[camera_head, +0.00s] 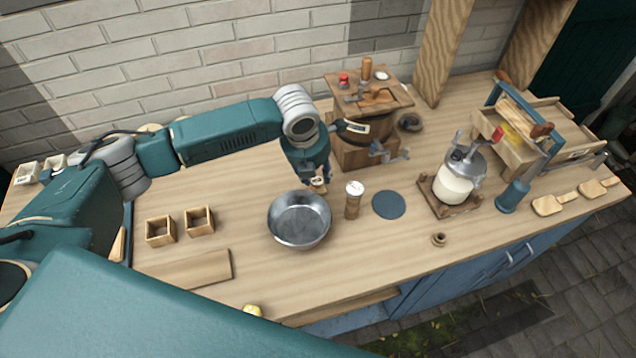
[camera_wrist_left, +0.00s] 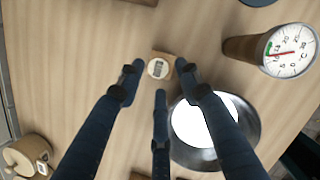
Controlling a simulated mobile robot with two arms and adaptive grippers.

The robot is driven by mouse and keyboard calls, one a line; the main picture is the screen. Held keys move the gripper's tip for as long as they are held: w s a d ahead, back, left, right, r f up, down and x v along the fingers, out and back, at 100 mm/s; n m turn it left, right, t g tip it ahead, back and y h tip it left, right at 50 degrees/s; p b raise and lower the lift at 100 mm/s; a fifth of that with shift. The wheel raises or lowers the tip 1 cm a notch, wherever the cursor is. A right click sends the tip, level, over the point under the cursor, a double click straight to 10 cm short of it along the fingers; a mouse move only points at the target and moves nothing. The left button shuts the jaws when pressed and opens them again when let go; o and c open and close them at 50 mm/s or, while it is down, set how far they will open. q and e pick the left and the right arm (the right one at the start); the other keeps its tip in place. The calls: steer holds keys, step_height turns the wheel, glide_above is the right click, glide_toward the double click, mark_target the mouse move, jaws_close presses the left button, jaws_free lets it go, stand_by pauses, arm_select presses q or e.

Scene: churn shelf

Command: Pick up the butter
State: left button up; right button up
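My left gripper (camera_head: 316,180) is low over the table, just behind the metal bowl (camera_head: 299,219). In the left wrist view its dark fingers (camera_wrist_left: 159,80) are spread and point at a small wooden block with a round, pale, labelled top (camera_wrist_left: 159,68). The block lies between and just past the fingertips; I cannot tell whether any finger touches it. In the head view the gripper mostly hides it. I cannot tell whether this is the butter. A small yellow piece (camera_head: 253,310) shows at the table's front edge, and something yellow (camera_head: 511,134) sits inside the wooden press. My right gripper is not in view.
A wooden cylinder with a dial (camera_head: 353,203) stands right of the bowl, beside a dark blue disc (camera_head: 389,204). A wooden churn (camera_head: 365,150) stands behind. A glass jar churn (camera_head: 456,182) is farther right. Two small wooden boxes (camera_head: 199,221) and a board (camera_head: 185,270) lie left.

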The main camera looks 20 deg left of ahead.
mark_target(317, 180)
arm_select(q)
steer(key=p+x, duration=0.1)
steer(key=x, duration=0.2)
steer(key=shift+a+f, duration=0.2)
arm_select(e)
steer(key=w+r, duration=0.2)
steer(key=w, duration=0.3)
arm_select(q)
steer(key=shift+f, duration=0.2)
steer(key=shift+c, duration=1)
steer(key=c, duration=0.6)
steer(key=shift+w, duration=0.1)
steer(key=shift+r, duration=0.15)
steer(key=shift+d+r+b, duration=0.1)
steer(key=shift+r+b, duration=2.25)
steer(key=shift+r, duration=7.45)
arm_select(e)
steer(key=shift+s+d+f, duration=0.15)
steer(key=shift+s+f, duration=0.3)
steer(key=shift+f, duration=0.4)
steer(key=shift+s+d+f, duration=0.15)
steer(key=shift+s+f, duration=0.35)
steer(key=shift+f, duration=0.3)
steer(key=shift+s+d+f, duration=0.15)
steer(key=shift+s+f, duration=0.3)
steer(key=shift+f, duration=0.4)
